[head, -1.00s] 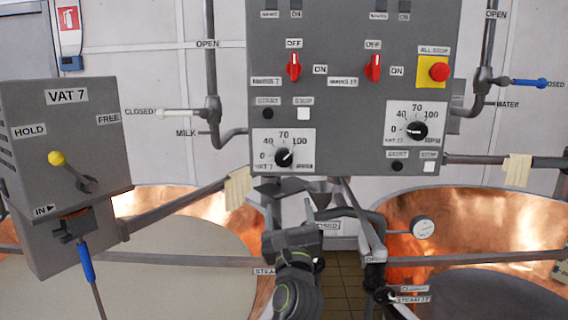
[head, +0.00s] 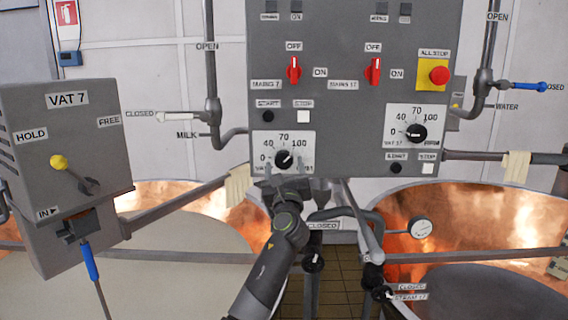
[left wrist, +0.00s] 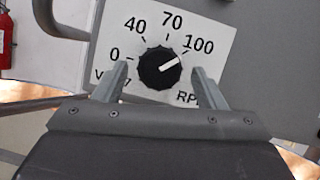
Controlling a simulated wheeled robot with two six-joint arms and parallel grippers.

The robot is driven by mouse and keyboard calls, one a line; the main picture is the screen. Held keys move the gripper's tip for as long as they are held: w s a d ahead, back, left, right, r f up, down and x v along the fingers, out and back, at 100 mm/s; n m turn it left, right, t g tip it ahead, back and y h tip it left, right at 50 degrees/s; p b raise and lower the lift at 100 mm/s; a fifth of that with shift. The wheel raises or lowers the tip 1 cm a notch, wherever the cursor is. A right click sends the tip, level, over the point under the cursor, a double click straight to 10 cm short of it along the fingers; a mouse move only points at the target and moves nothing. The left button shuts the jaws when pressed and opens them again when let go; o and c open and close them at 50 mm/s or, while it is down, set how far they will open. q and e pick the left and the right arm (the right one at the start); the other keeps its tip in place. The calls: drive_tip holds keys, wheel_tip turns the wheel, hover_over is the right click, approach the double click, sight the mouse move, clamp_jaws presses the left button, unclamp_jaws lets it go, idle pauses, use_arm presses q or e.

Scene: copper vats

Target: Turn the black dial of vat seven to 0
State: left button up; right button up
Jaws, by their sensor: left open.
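The black dial of vat seven (head: 283,159) sits on a white scale plate (head: 306,142) at the lower left of the grey control panel. In the left wrist view the dial (left wrist: 159,68) has a white pointer line toward the upper right, near 100. The 0 mark is at the plate's left. My left gripper (head: 289,181) is just below the dial in the head view. In the left wrist view its two fingers (left wrist: 155,80) are open, one at each lower side of the dial, with nothing between them gripped. I cannot tell the depth gap. My right gripper is not in view.
A second dial (head: 416,133), labelled vat 17, is to the right. Red switches (head: 293,69), start and stop buttons (head: 303,116) and a red all-stop button (head: 439,75) share the panel. A cloth (head: 238,184) hangs on a rail to the left. Pipes run below.

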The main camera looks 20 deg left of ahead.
use_arm(q)
drive_tip(key=shift+w+a+r, duration=0.25)
drive_tip(key=shift+w+r, duration=0.05)
drive_tip(key=shift+w, duration=0.3)
drive_tip(key=c, duration=1)
